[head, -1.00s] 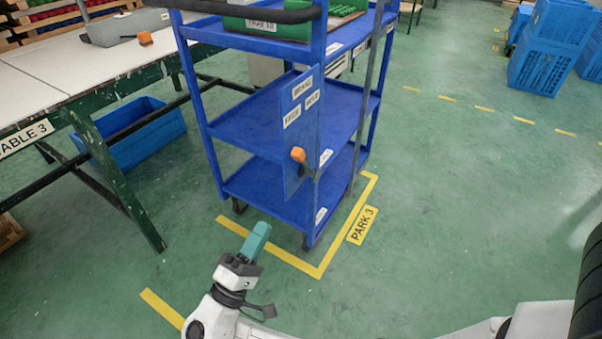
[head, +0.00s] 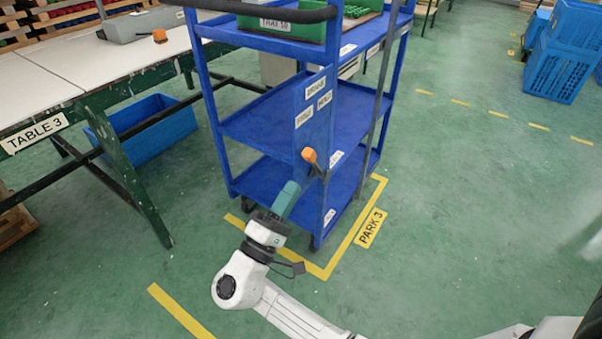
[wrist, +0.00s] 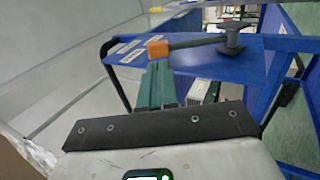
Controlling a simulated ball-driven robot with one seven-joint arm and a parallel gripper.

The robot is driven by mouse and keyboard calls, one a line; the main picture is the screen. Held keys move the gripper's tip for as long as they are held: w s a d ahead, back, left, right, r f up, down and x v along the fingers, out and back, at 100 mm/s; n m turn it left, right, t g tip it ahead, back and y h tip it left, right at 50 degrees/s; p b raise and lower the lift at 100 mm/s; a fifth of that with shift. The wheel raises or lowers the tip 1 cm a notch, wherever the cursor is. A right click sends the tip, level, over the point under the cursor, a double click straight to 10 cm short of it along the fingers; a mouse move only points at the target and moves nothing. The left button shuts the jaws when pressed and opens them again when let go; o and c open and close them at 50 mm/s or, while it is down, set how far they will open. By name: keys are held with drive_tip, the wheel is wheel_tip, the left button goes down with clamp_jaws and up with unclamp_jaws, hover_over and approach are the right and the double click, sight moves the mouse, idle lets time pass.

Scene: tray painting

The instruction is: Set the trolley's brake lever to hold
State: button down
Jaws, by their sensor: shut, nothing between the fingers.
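The blue trolley (head: 262,118) stands in the middle of the head view. A blue plate (head: 313,131) with small white labels, blurred in part, is on its near side. The brake lever has an orange knob (head: 309,155) and a dark shaft running down and right from it. In the wrist view the knob (wrist: 157,49) is at the left end of the dark shaft (wrist: 195,43), which runs to a grey pivot (wrist: 232,40). My gripper (head: 290,187) has teal fingers, shut and empty, just below and left of the knob. Whether the fingertips (wrist: 159,68) touch it is unclear.
A table (head: 70,72) marked TABLE 3 stands at the left, with a blue crate (head: 150,135) under it. A green tray (head: 290,28) is on the trolley's top. Yellow floor lines (head: 352,240) mark PARK 3. The floor at the right is clear up to the stacked blue crates (head: 560,65).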

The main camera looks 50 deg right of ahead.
sight(308, 153)
drive_tip(key=shift+x, duration=2.55)
drive_tip(key=shift+r, duration=0.1)
drive_tip(key=shift+d+r+y+p, duration=0.4)
drive_tip(key=shift+r+y+p, duration=0.25)
drive_tip(key=shift+p, duration=0.5)
drive_tip(key=d+r+y+p, duration=0.2)
drive_tip(key=y+p, duration=0.1)
drive_tip(key=p, duration=0.2)
drive_tip(key=shift+w+d+r+p, duration=0.1)
drive_tip(key=shift+d+r+p, duration=0.05)
drive_tip(key=shift+d+p, duration=0.15)
drive_tip(key=shift+d+r+y+p, duration=0.2)
drive_tip(key=shift+d+y+p, duration=0.75)
drive_tip(key=shift+p, duration=0.3)
drive_tip(key=shift+d+p, duration=0.35)
drive_tip(key=shift+d, duration=0.35)
